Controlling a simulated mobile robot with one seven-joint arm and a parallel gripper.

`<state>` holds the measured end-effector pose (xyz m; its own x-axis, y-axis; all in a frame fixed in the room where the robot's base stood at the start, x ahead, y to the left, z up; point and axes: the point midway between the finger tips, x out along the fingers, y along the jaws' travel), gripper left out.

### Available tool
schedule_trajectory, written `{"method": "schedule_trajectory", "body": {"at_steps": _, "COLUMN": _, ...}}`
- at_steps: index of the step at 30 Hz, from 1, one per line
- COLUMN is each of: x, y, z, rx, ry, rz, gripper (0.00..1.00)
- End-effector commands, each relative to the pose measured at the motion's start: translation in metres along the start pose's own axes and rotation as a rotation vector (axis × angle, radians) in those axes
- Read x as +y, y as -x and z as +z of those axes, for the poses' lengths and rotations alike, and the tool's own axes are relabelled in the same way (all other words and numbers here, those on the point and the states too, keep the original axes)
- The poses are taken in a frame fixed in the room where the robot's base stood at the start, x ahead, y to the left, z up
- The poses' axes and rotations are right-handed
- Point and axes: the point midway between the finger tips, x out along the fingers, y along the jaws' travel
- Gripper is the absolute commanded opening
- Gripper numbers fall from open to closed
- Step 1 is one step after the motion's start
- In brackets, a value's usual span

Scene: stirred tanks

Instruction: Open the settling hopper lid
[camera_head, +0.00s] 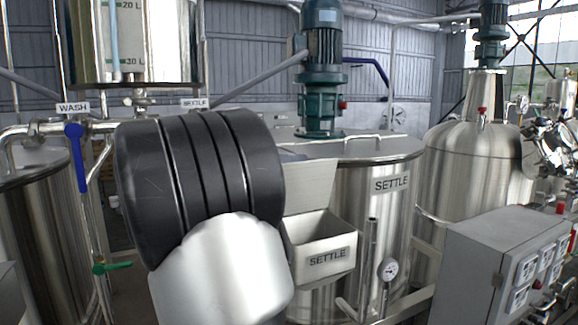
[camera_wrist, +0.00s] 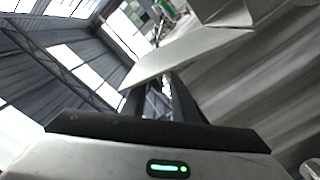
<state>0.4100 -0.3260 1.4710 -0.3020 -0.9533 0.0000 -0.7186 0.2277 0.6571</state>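The settling hopper (camera_head: 322,255) is a steel box marked SETTLE on the front of the settle tank, and its top looks open. A flat steel panel, which looks like its lid (camera_head: 312,184), stands raised and tilted at the back of the hopper. My arm covers its left part. In the wrist view, the lid (camera_wrist: 180,57) crosses in front of my gripper (camera_wrist: 160,92). The two dark fingers are apart with a gap between them. The lid hides their tips, so I cannot tell whether they touch it. My gripper is hidden behind my arm in the head view.
The settle tank (camera_head: 385,215) stands behind the hopper, with a green motor (camera_head: 322,90) above it. A grey control box (camera_head: 490,265) is at right. A blue-handled wash valve (camera_head: 76,150) and a green-handled valve (camera_head: 112,267) are at left.

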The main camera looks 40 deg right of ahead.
Motion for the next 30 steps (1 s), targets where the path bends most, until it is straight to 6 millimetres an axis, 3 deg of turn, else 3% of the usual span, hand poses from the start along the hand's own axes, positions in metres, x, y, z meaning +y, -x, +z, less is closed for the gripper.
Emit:
{"method": "schedule_trajectory", "body": {"at_steps": 3, "x": 0.0, "y": 0.0, "z": 0.0, "rx": 0.0, "ry": 0.0, "rz": 0.0, "gripper": 0.26}}
{"method": "schedule_trajectory", "body": {"at_steps": 8, "x": 0.0, "y": 0.0, "z": 0.0, "rx": 0.0, "ry": 0.0, "rz": -0.001, "gripper": 0.01}}
{"method": "schedule_trajectory", "body": {"at_steps": 9, "x": -0.001, "y": 0.0, "z": 0.0, "rx": -0.001, "ry": 0.0, "rz": -0.001, "gripper": 0.0}}
{"method": "schedule_trajectory", "body": {"at_steps": 17, "x": -0.006, "y": 0.001, "z": -0.002, "rx": -0.002, "ry": 0.044, "rz": -0.002, "gripper": 0.0}}
{"method": "schedule_trajectory", "body": {"at_steps": 24, "x": -0.034, "y": 0.001, "z": -0.009, "rx": -0.002, "ry": 0.218, "rz": -0.003, "gripper": 0.0}}
{"method": "schedule_trajectory", "body": {"at_steps": 30, "x": -0.035, "y": 0.001, "z": -0.013, "rx": -0.002, "ry": 0.219, "rz": -0.006, "gripper": 0.0}}
